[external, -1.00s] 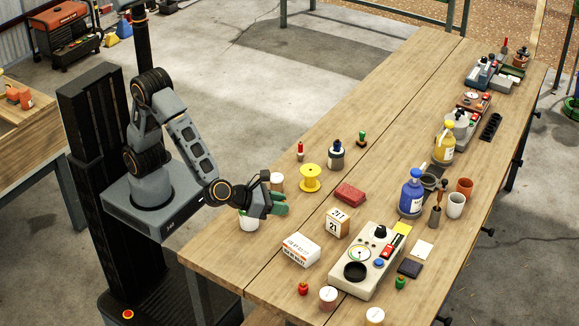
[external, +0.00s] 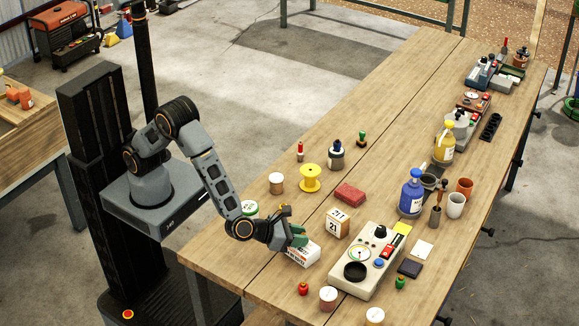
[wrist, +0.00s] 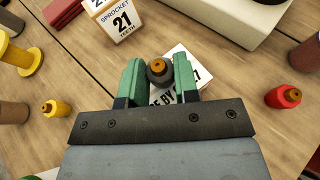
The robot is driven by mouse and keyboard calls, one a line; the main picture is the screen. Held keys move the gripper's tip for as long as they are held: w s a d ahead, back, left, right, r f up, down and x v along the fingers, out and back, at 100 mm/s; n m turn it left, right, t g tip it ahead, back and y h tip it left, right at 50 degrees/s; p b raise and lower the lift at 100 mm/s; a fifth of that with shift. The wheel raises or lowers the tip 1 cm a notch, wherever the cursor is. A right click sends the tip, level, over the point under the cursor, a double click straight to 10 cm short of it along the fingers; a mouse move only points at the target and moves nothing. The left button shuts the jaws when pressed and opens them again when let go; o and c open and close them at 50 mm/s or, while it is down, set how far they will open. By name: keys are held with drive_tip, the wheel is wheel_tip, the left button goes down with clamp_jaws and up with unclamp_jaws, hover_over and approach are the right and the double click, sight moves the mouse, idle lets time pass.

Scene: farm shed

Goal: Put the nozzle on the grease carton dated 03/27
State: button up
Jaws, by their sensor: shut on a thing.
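My gripper (external: 297,238) has green fingers and is shut on a dark grey nozzle with an orange tip (wrist: 157,70). It is over the white grease carton (external: 304,254), which lies on the near part of the bench. In the wrist view the carton (wrist: 183,61) shows below and beyond the fingers, with printing that reads partly "BY" and a final "7". The fingers and nozzle hide the rest of the date. The nozzle is over the carton; I cannot tell whether it touches it. The nozzle is hidden in the external view.
A sprocket box (external: 338,223), red block (external: 350,194), yellow spool (external: 311,178) and grey control box (external: 367,264) are nearby. A tin with a green-edged label (external: 249,210) stands behind my arm.

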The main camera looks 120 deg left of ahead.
drive_tip(key=shift+f, duration=0.15)
drive_tip(key=o, duration=0.9)
